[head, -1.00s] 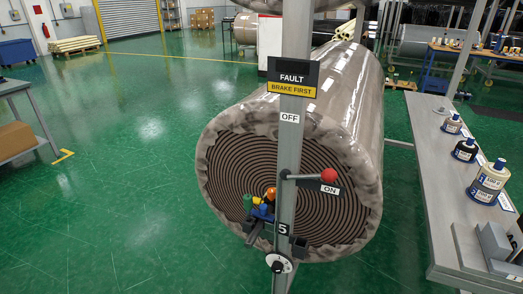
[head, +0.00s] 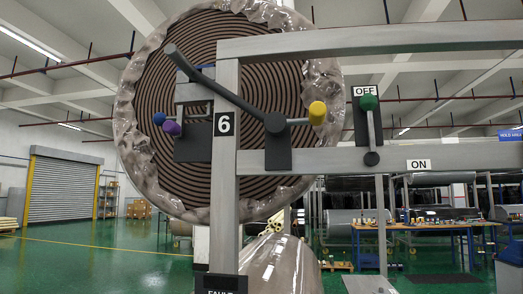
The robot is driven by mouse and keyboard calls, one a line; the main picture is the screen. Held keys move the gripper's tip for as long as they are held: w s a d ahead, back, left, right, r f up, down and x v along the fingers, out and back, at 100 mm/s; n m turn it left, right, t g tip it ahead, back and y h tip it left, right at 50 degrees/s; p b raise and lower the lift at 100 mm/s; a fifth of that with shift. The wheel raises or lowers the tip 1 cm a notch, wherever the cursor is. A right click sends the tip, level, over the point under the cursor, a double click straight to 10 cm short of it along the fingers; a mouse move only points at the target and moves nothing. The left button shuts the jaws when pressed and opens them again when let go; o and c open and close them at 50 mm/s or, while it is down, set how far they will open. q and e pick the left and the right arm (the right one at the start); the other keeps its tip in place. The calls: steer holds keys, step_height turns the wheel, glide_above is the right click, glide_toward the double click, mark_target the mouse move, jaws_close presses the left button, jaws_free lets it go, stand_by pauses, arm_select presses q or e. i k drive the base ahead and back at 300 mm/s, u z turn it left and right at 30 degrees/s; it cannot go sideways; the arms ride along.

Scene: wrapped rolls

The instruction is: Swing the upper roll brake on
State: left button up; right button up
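The upper roll (head: 160,110), wrapped in clear film, shows its dark spiral end behind the grey post marked 6 (head: 225,170). A lever with a green knob (head: 369,102) stands upright from a dark pivot (head: 371,158) on the crossbar, its knob just under the OFF label (head: 367,91). The ON label (head: 418,164) is to the right of the pivot. Left of it are a lever with a yellow knob (head: 317,112) and a long dark bar (head: 215,83) slanting up left from a round hub (head: 275,123). Neither gripper is in view.
Blue and purple knobs (head: 165,122) stick out left of the post. The lower roll's top (head: 280,265) shows below, with the FAULT sign (head: 226,287) cut off at the bottom edge. Grey crossbars (head: 470,157) run to the right. Green floor (head: 90,265) lies open at left.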

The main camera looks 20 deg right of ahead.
mark_target(368, 102)
steer(key=z, duration=1.45)
steer(key=k, duration=0.5)
steer(key=z, duration=1.25)
steer(key=i, duration=1.05)
steer(key=u, duration=1.55)
steer(key=i, duration=0.2)
steer(key=u, duration=0.15)
